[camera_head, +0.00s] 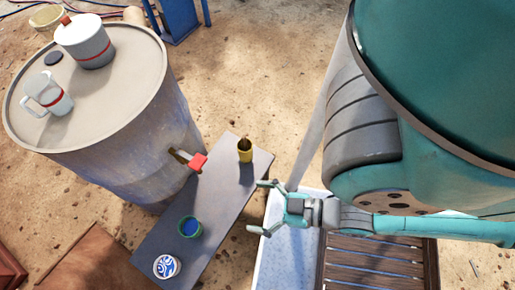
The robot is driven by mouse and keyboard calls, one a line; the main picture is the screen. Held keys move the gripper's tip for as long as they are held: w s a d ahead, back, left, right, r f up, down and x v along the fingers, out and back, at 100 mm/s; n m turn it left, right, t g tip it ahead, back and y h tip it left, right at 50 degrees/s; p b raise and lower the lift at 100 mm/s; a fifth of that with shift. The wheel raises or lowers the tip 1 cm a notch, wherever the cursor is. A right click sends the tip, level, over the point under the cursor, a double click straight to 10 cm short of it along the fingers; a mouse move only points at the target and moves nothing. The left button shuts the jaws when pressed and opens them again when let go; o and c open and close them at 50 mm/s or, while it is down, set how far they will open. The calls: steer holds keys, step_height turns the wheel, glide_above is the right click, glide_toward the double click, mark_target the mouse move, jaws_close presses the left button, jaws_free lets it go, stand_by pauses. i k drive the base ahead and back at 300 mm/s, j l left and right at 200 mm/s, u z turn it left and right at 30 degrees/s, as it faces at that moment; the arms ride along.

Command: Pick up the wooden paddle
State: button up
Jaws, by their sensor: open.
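No wooden paddle shows clearly. A yellow can (245,156) stands near the far end of a narrow grey bench (215,208). A small brown piece (245,142) sticks up out of the can; I cannot tell whether it is the paddle. My gripper (256,207) is open and empty, with its fingers pointing left over the bench's right edge. It is nearer the camera than the can in the picture and apart from it.
A large drum (165,120) stands left of the bench, with a red-handled tap (198,162) jutting towards it. A blue-filled pot (190,227) and a white-and-blue tin (166,267) stand on the bench. Wooden slats (372,268) lie at lower right.

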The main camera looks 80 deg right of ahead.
mark_target(244, 137)
steer(key=k+j+u, duration=0.15)
steer(key=k, duration=0.25)
steer(key=k+j+u, duration=0.2)
steer(key=k, duration=0.15)
steer(key=l+u, duration=0.2)
steer(key=l, duration=0.4)
steer(key=k+l+u, duration=0.2)
steer(key=l, duration=0.4)
steer(key=l+u, duration=0.25)
steer(key=l, duration=0.4)
